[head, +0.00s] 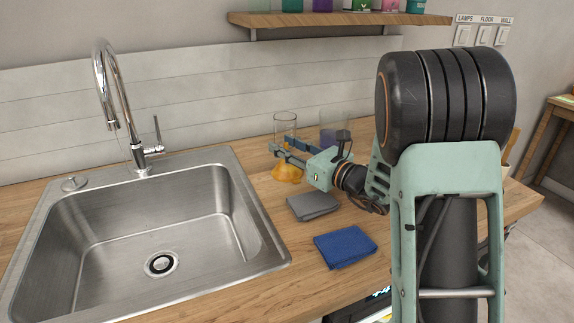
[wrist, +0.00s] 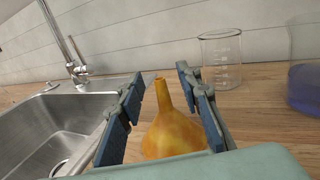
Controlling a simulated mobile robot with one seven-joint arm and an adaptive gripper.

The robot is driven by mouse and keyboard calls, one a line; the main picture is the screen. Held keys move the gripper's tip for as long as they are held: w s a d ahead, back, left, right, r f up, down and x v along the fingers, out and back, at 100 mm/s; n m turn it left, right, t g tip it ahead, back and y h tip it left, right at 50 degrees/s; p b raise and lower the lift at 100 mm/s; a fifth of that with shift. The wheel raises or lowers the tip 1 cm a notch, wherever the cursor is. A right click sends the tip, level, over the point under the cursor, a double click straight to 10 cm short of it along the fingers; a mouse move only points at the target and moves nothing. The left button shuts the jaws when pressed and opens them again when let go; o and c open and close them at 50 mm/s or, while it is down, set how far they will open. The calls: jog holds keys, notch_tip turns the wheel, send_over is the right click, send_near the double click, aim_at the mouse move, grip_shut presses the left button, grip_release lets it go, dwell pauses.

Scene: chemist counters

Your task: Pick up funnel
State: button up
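An orange-yellow funnel (wrist: 172,133) stands on the wooden counter with its wide end down and its narrow stem up. In the head view, the funnel (head: 287,173) is beside the sink's right edge, partly hidden by my gripper (head: 276,144). In the wrist view, my gripper (wrist: 160,85) is open, with one blue finger on each side of the funnel. Gaps show between the fingers and the stem. The funnel's lower part is hidden by the gripper body.
A clear glass beaker (head: 285,126) stands behind the funnel. A vessel of purple liquid (wrist: 306,85) is to its right. The sink (head: 240,205) and tap (head: 108,90) are left. A grey cloth (head: 313,205) and a blue cloth (head: 346,247) lie in front. A shelf (head: 340,20) hangs above.

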grip_shut()
jog(key=shift+r, duration=0.15)
